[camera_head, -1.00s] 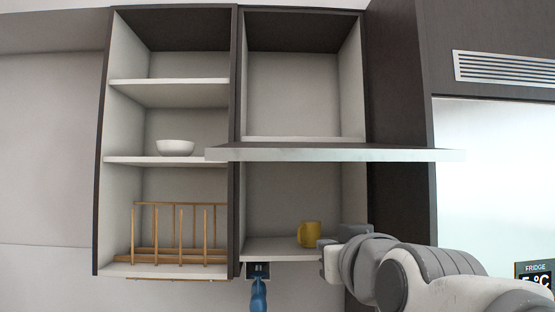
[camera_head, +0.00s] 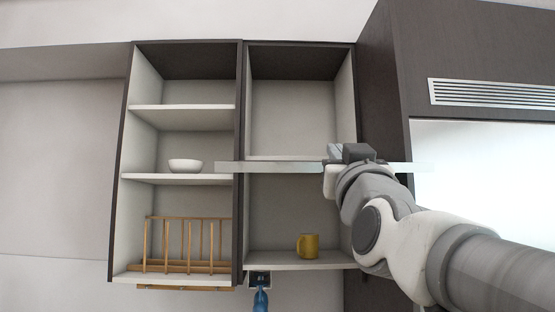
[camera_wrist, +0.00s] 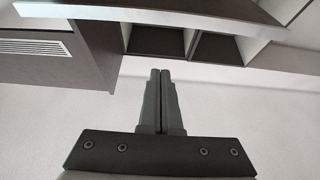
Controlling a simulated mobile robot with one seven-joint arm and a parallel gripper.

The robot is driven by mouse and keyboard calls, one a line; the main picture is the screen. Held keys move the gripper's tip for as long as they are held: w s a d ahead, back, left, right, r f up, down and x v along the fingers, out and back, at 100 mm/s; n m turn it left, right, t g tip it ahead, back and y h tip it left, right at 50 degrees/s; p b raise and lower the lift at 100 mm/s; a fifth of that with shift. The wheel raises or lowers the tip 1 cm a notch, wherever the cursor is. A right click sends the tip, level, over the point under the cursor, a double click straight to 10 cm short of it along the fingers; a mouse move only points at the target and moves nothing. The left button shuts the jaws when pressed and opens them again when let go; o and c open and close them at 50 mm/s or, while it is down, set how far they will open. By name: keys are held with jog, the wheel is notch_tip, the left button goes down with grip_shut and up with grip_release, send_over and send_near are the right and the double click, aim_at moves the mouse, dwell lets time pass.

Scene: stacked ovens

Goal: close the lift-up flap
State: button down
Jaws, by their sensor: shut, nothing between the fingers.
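The lift-up flap (camera_head: 275,167) is raised and stands out roughly level across the right-hand cabinet, seen almost edge-on. In the wrist view the flap (camera_wrist: 150,14) crosses the top of the picture as a dark panel with a pale front edge. My gripper (camera_head: 340,151) is at the flap's height in the head view and hides part of its right half. In the wrist view my gripper's fingers (camera_wrist: 161,72) are together and empty, with a visible gap in the picture between their tips and the flap. I see no clear contact.
The open cabinet's lower shelf (camera_head: 290,262) holds a yellow mug (camera_head: 308,246). The left shelves hold a white bowl (camera_head: 185,166) and a wooden rack (camera_head: 185,245). A blue-handled object (camera_head: 261,298) hangs below. A tall dark unit with a vent (camera_head: 490,94) stands right.

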aim_at(312, 165)
jog(key=p+x, duration=0.4)
jog(key=x, duration=0.5)
jog(key=shift+w+f, duration=0.35)
jog(key=shift+f, duration=0.6)
jog(key=shift+w+f, duration=0.3)
jog(key=shift+f, duration=0.65)
jog(key=shift+f, duration=0.1)
